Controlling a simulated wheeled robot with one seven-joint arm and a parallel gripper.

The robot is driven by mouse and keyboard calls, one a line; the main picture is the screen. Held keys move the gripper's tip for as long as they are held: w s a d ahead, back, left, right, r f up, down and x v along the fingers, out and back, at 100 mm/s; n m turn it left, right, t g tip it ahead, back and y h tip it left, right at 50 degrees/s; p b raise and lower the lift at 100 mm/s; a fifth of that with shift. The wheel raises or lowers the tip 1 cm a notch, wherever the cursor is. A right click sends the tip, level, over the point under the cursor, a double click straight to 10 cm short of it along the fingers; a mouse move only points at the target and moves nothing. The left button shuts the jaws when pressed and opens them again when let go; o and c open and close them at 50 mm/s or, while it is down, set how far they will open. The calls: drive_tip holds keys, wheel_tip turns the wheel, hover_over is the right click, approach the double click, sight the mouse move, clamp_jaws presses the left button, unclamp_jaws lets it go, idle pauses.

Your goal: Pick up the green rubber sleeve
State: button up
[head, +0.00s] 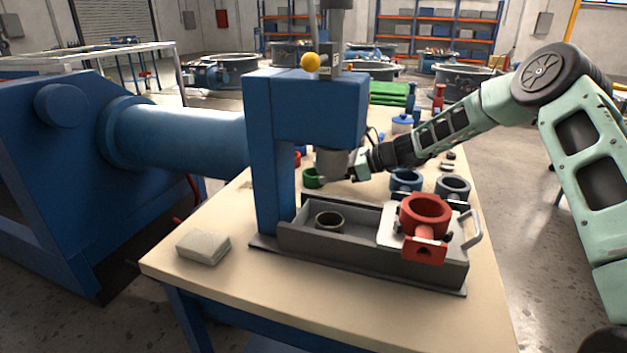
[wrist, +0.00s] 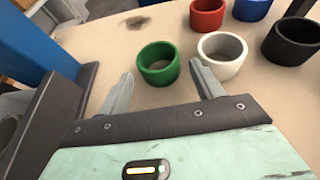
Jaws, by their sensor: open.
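The green rubber sleeve (wrist: 158,64) stands upright on the table, a short open ring, just beyond and between my fingertips in the wrist view. In the head view the green sleeve (head: 312,178) shows behind the blue press, left of the press ram, partly hidden. My gripper (wrist: 158,88) is open and empty, its two grey fingers spread wider than the sleeve. In the head view my gripper (head: 353,168) is near the ram, its fingertips mostly hidden. I cannot tell its exact height above the table.
A white sleeve (wrist: 222,54) stands close to the right fingertip. Red (wrist: 207,14), blue (wrist: 252,8) and black (wrist: 292,42) sleeves stand farther right. The blue press (head: 262,140) rises beside my gripper. A red valve part (head: 424,214) sits on its tray. Table left of the green sleeve is clear.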

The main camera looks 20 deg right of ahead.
sight(313, 175)
drive_tip(key=shift+x, duration=2.8)
drive_tip(key=shift+s+a+r, duration=0.1)
drive_tip(key=shift+r, duration=0.05)
drive_tip(key=c, duration=0.8)
